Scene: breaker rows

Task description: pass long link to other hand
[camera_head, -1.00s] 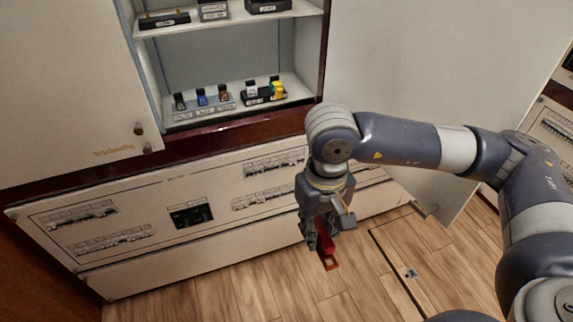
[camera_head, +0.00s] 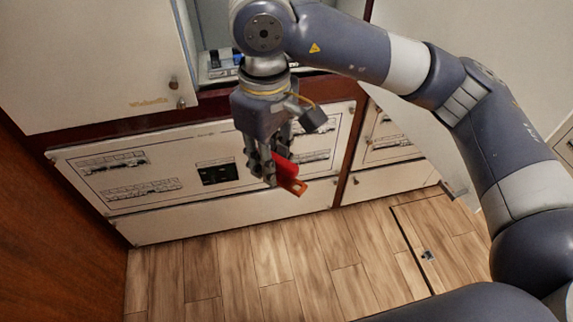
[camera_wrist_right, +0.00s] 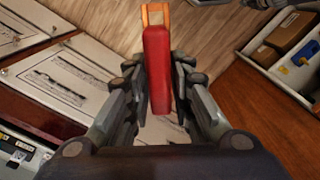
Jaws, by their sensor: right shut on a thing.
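The long link (camera_head: 286,172) is a red bar with an orange end that has a slot or opening in it. My right gripper (camera_head: 263,172) is shut on the link in the head view and holds it in the air in front of the lower cabinet panel. In the right wrist view the link (camera_wrist_right: 157,68) lies between the two fingers of my right gripper (camera_wrist_right: 158,85), its orange end pointing away from the palm. The end of the link nearest the palm is partly hidden in the head view. My left gripper is in neither view.
A white panel (camera_head: 160,213) with breaker rows stands behind the link. Above it a cabinet with a white door (camera_head: 90,60) and shelf is partly hidden by my right arm. The wooden floor (camera_head: 240,275) is clear. The right wrist view shows an open compartment with brown boxes (camera_wrist_right: 282,40).

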